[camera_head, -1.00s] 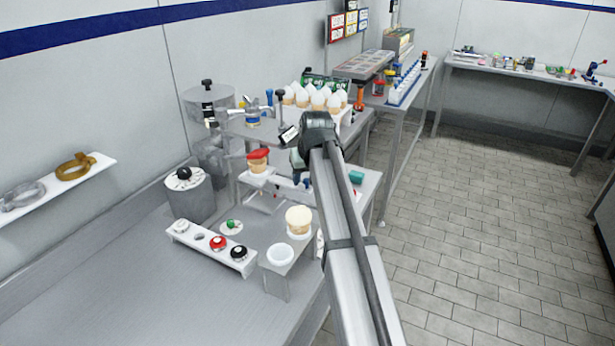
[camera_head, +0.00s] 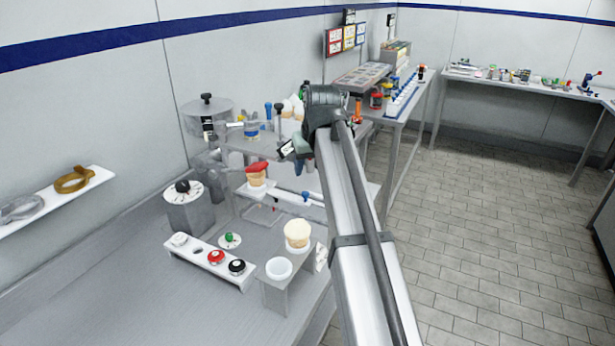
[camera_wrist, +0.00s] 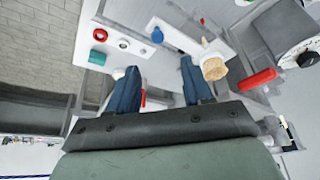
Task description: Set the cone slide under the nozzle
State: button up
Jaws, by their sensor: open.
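A tan cone (camera_head: 256,180) with a red piece (camera_head: 257,168) at its top stands at the left of a white slide-like plate (camera_head: 284,193). A blue knob (camera_head: 305,196) is at the plate's right. In the wrist view I see a tan cone (camera_wrist: 213,68), a red bar-like piece (camera_wrist: 258,80) and a blue knob (camera_wrist: 157,35) on a white surface. My gripper (camera_wrist: 160,80) is open and empty, its blue fingers apart, with the knob beyond them. In the head view my arm hides part of the plate's right side. I cannot clearly make out the nozzle.
A dial block (camera_head: 184,192) stands behind.

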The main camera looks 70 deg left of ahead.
jog(key=shift+v, duration=1.4)
